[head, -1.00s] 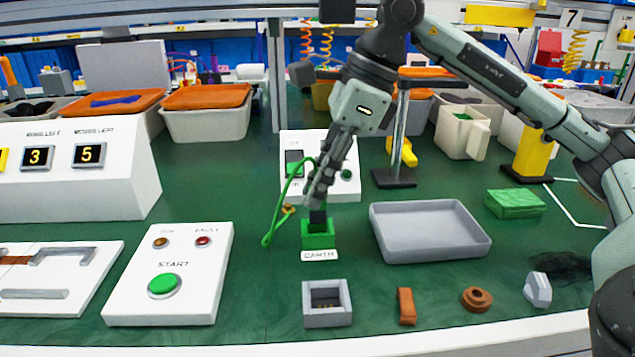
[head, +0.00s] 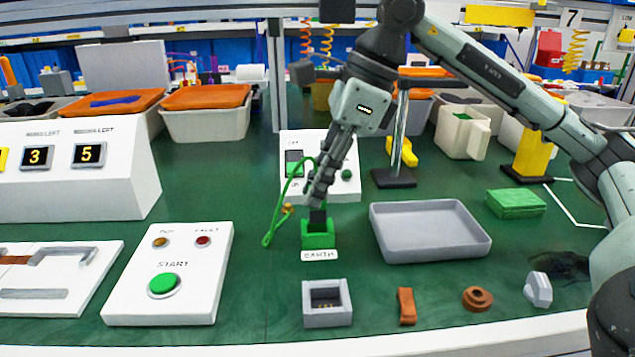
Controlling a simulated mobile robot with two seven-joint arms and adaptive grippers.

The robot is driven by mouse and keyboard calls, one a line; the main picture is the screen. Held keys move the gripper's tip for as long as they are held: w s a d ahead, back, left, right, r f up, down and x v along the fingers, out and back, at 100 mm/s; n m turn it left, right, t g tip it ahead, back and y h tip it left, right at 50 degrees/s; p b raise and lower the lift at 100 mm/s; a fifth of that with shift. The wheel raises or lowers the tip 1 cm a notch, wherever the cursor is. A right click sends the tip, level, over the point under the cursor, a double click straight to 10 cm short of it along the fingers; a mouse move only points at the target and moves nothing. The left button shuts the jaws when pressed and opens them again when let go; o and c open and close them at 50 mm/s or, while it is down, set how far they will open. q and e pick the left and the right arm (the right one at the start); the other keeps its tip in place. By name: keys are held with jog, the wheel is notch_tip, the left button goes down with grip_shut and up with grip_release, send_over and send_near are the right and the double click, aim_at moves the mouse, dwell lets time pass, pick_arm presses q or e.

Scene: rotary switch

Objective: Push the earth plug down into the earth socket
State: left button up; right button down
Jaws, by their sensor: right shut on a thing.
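The earth socket (head: 318,240) is a green block on the bench, with a white EARTH label in front of it. My right gripper (head: 318,204) points down directly above the socket, its fingers shut on the dark earth plug (head: 318,216). The plug's lower end meets the top of the socket; how deep it sits is hidden by the socket's front wall. A green cable (head: 272,226) loops out to the left of the gripper. My left gripper is out of view.
A white switch panel (head: 289,190) stands just behind the gripper. A grey tray (head: 430,250) is at the right, and a grey square holder (head: 327,318) is in front. A white START box (head: 195,300) is at the left. Small loose parts lie at front right.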

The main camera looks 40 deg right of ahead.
aim_at(317, 220)
jog(key=shift+f+b, duration=1.5)
jog(key=shift+f, duration=0.2)
jog(key=c, duration=1.4)
grip_release()
jog(key=shift+o, duration=0.2)
jog(key=v, duration=1.2)
jog(key=shift+a+r, duration=0.1)
